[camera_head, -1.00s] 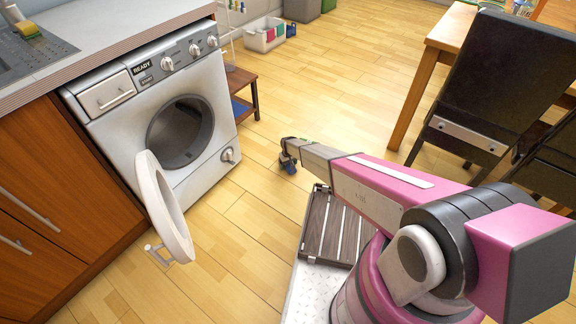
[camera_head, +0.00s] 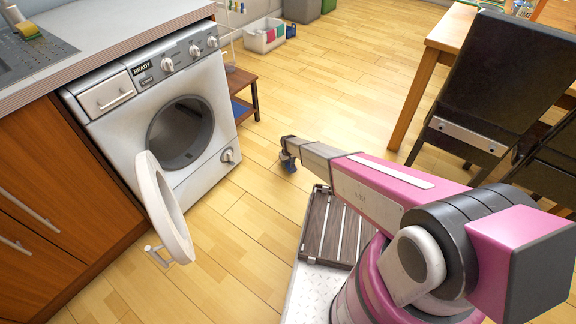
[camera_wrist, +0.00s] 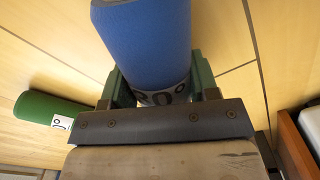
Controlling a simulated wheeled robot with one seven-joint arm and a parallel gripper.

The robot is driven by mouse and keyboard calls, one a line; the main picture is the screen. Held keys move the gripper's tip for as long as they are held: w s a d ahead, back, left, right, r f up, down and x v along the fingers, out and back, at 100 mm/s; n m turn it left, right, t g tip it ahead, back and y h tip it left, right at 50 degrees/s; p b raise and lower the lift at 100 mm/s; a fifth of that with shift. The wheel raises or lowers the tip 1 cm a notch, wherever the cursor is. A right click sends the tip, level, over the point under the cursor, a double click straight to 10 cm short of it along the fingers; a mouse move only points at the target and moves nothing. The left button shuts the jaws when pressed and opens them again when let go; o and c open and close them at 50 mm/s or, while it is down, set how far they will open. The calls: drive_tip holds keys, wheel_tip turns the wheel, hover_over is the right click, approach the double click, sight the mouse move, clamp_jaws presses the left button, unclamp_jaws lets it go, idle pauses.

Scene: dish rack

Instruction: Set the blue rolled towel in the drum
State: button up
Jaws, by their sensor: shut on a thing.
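The blue rolled towel (camera_wrist: 148,40) is between the two green fingers of my gripper (camera_wrist: 158,85) in the wrist view. My gripper is shut on it; a white label with dark characters shows near the fingers. In the head view my gripper (camera_head: 289,163) is low over the floor, right of the washing machine (camera_head: 115,130), with a little blue showing at its tip. The drum (camera_head: 180,133) is a dark round opening in the machine's front and looks empty from here. Its round white door (camera_head: 165,205) stands open toward the lower left.
A green roll (camera_wrist: 48,108) with a white label lies left of my gripper in the wrist view. A small wooden shelf stand (camera_head: 240,85) is beside the machine. A table (camera_head: 420,85) and black chair (camera_head: 490,85) are at right. The floor before the machine is clear.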

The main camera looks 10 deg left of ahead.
drive_tip(key=r, duration=0.1)
drive_tip(key=s+r, duration=0.1)
drive_tip(key=r, duration=0.1)
drive_tip(key=shift+a, duration=0.15)
drive_tip(key=s+a+r, duration=0.5)
drive_tip(key=s+r, duration=0.1)
drive_tip(key=s, duration=0.3)
drive_tip(key=shift+s+a, duration=0.15)
drive_tip(key=shift+r, duration=0.15)
